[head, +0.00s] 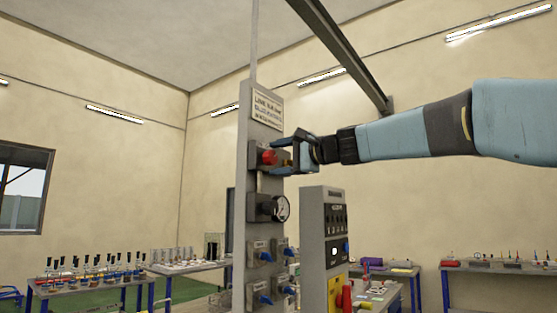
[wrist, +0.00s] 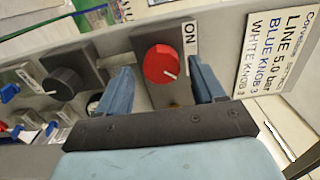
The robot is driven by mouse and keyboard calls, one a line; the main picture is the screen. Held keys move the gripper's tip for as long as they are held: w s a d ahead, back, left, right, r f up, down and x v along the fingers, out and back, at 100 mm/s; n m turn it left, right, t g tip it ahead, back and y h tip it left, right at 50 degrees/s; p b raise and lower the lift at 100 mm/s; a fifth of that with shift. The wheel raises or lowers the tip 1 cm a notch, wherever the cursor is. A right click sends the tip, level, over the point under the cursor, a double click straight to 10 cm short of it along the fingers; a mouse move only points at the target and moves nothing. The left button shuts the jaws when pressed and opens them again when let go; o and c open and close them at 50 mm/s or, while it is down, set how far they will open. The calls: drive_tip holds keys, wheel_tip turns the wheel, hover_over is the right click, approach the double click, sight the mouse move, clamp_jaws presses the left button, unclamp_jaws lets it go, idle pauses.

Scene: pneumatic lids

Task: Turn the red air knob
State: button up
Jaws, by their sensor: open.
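The red air knob (head: 269,158) sits on a grey box near the top of the grey panel post (head: 245,190). In the wrist view the red knob (wrist: 162,63) is round with a white pointer line, and a label reading ON is beside it. My gripper (head: 285,150) is at the knob from the right. In the wrist view the open blue fingers (wrist: 160,85) lie on either side of the knob, with gaps showing. Whether the fingertips reach past its face I cannot tell.
A pressure gauge (head: 273,208) is below the knob, with several blue knobs (head: 263,257) lower down. A sign (head: 267,110) is above. A grey control box (head: 325,240) stands to the right. Tables with equipment (head: 90,285) are behind.

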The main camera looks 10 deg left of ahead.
drive_tip(key=v, duration=1.2)
drive_tip(key=shift+s+d, duration=0.25)
drive_tip(key=shift+f, duration=0.1)
